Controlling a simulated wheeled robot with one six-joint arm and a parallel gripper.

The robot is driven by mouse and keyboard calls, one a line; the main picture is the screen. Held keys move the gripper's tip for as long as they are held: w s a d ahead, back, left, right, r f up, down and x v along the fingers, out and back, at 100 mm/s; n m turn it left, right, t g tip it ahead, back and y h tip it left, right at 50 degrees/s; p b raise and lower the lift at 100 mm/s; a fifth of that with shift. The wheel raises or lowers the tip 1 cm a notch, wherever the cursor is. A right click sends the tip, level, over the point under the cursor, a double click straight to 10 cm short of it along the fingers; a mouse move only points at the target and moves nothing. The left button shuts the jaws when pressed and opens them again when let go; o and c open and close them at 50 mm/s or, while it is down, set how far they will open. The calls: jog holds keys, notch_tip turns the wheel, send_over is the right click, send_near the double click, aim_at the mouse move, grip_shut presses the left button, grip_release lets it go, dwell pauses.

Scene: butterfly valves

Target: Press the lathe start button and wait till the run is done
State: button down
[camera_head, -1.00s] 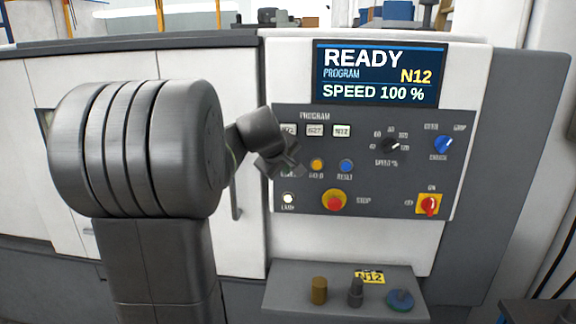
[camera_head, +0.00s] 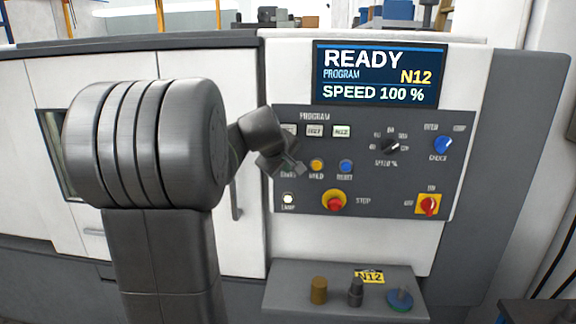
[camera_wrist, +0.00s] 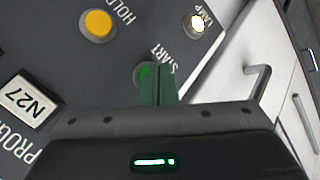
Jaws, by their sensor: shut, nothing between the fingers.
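The green START button (camera_wrist: 143,74) shows in the wrist view, partly hidden behind my fingers. My gripper (camera_wrist: 160,68) is shut and empty, its tips over the button's edge; I cannot tell whether they touch it. In the head view my gripper (camera_head: 299,168) is at the left of the lathe's control panel (camera_head: 400,185) and hides the START button. The screen (camera_head: 380,75) reads READY, program N12, speed 100 %.
The yellow HOLD button (camera_head: 316,165) and blue RESET button (camera_head: 346,167) sit just right of my gripper. The red stop button (camera_head: 334,202) and white lamp (camera_head: 288,199) are below. A shelf (camera_head: 335,276) with small parts juts out underneath.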

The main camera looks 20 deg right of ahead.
jog(key=shift+w+d, duration=0.15)
jog(key=shift+w, duration=0.1)
jog(key=shift+s, duration=0.1)
dwell(0.5)
jog(key=shift+s+a, duration=0.45)
jog(key=shift+s, duration=0.2)
jog(key=shift+b, duration=0.3)
jog(key=s+a, duration=0.1)
jog(key=s+b, duration=0.1)
jog(key=s+a, duration=0.1)
jog(key=s, duration=0.1)
jog(key=shift+s+a+b, duration=0.1)
jog(key=shift+a+b, duration=0.2)
jog(key=shift+d, duration=0.1)
